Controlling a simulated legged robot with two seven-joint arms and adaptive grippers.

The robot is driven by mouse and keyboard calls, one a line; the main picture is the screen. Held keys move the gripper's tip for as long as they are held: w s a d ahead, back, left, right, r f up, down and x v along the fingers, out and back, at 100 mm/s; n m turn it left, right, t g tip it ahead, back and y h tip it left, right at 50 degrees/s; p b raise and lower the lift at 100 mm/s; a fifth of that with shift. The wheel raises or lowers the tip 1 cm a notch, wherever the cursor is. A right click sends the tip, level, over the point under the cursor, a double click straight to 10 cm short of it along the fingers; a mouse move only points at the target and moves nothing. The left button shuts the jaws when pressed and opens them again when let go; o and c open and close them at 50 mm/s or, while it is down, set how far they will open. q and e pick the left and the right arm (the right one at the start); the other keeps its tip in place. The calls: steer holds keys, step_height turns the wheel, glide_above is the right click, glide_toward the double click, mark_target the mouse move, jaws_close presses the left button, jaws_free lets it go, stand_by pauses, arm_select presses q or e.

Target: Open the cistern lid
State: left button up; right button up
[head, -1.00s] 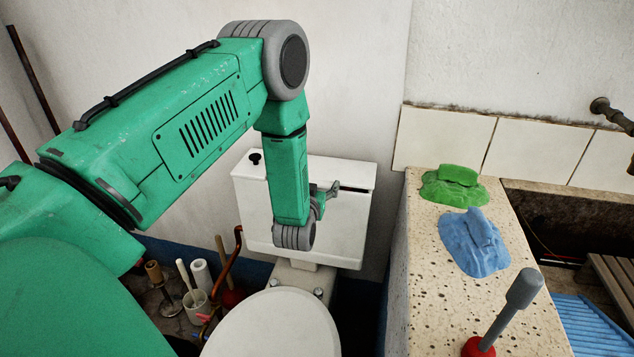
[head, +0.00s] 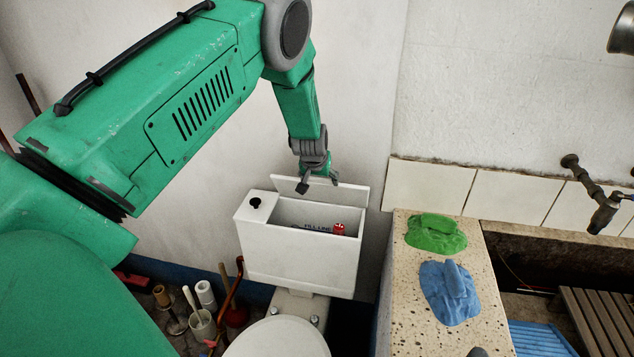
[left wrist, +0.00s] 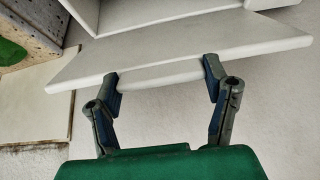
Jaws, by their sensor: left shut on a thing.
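The white cistern (head: 300,265) stands against the wall behind the toilet. Its lid (head: 350,195) is raised and stands tilted up along the back edge, so the cistern is open. A red-topped part (head: 338,228) shows inside. My left gripper (head: 318,184) is at the raised lid's upper edge, its fingers pointing down. In the left wrist view the left gripper (left wrist: 160,80) is shut on a lip at the edge of the lid (left wrist: 190,46), one finger at each end of the lip.
A stone ledge (head: 412,290) at the right holds a green cloth-like lump (head: 435,233) and a blue one (head: 450,291). A pipe tap (head: 592,190) juts from the wall. Brushes and a white pot (head: 202,325) stand at the lower left. The toilet seat cover (head: 278,340) is down.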

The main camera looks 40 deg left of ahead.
arm_select(q)
steer(key=shift+g, duration=0.3)
steer(key=w, duration=0.1)
steer(key=w+a+r+b, duration=0.1)
steer(key=w, duration=0.1)
steer(key=w+a, duration=0.1)
steer(key=shift+w+a+r, duration=0.25)
steer(key=shift+r, duration=0.1)
steer(key=shift+w+a+r+b, duration=0.15)
steer(key=shift+w+a+b, duration=0.35)
steer(key=shift+w+b, duration=0.3)
steer(key=o, duration=1.7)
steer(key=shift+w+a+f, duration=0.1)
steer(key=shift+w+f, duration=0.05)
steer(key=shift+f, duration=0.05)
steer(key=shift+r, duration=0.1)
